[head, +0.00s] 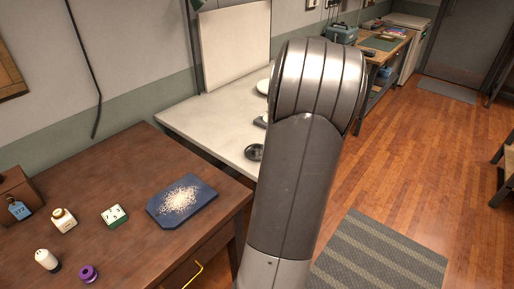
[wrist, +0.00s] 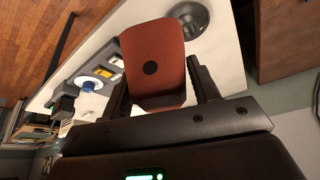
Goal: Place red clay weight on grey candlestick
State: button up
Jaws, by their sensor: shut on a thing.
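The red clay weight (wrist: 150,48) is a reddish-brown rounded block with a dark round spot on its face. My gripper (wrist: 158,82) is shut on it, one black finger on each side. A dark grey round dish-like thing, which looks like the grey candlestick (wrist: 203,16), lies just beyond the weight in the wrist view, partly behind it. It also shows in the head view (head: 254,152) on the white table, beside my arm. The weight looks held above the table, but the gap is hard to judge. In the head view my arm hides the gripper and weight.
The white table (head: 190,116) also bears a white plate (head: 263,87) and small items. The brown desk (head: 140,165) in front holds a blue tray of white grains (head: 205,193), a dotted white-green block (head: 114,215), bottles and a purple spool (head: 88,274).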

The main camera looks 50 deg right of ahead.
jog(key=shift+s+d, duration=0.1)
jog(key=shift+s, duration=0.1)
jog(key=w+f, duration=0.2)
jog(key=w, duration=0.1)
jog(key=w+a+f, duration=0.1)
jog(key=w+f, duration=0.1)
jog(key=w, duration=0.2)
jog(key=w+a+f, duration=0.1)
jog(key=w+f, duration=0.1)
jog(key=w, duration=0.2)
jog(key=shift+a+f, duration=0.1)
jog(key=shift+f, duration=2.35)
jog(key=o, duration=1.2)
jog(key=shift+f, duration=0.1)
